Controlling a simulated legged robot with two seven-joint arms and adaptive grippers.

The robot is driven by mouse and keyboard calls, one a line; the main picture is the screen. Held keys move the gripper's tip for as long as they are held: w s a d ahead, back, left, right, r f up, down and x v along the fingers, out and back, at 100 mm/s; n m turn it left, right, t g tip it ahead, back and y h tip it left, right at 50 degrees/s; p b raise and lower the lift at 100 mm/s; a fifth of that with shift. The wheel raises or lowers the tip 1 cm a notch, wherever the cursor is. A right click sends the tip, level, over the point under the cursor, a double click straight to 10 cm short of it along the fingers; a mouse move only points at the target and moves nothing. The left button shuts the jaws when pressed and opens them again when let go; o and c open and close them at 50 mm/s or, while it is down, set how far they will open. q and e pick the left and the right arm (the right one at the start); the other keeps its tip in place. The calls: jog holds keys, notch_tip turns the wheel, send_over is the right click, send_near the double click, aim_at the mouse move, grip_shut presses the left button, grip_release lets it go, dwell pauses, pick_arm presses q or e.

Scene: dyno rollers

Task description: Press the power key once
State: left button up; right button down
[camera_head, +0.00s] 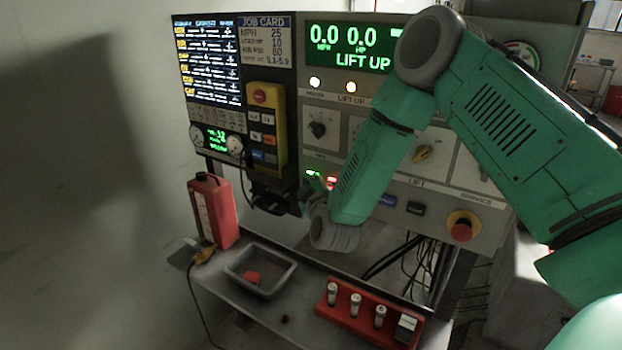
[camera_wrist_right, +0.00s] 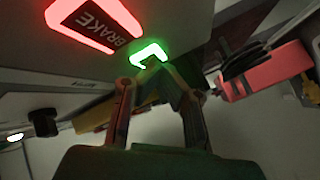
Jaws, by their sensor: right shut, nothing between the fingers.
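On the console front, a key with a green-lit border (camera_head: 313,173) sits left of a red-lit key (camera_head: 331,182). In the right wrist view the red-lit key (camera_wrist_right: 96,24) reads BRAKE. The green-lit key (camera_wrist_right: 148,52) is partly hidden behind my fingertips, and its label is not readable, so I cannot tell whether it is the power key. My right gripper (camera_head: 309,186) is shut and empty, its tips (camera_wrist_right: 170,76) close to the green-lit key. Whether they touch it is unclear. My left gripper is not in view.
My right arm covers part of the console. A display (camera_head: 347,48) reads LIFT UP. A red stop button (camera_head: 461,228) is at lower right. A yellow pendant (camera_head: 262,115) hangs at left. Below are a red can (camera_head: 217,212), a grey tray (camera_head: 283,283) and a red holder (camera_head: 343,318).

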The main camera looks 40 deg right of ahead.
jog(key=shift+s+a, duration=0.25)
jog(key=shift+a, duration=0.4)
jog(key=a, duration=0.1)
jog(key=s+a, duration=0.1)
jog(key=a, duration=0.1)
jog(key=s+a, duration=0.1)
jog(key=shift+a+p, duration=0.3)
jog(key=shift+a, duration=0.1)
jog(key=shift+d, duration=0.1)
dwell(0.4)
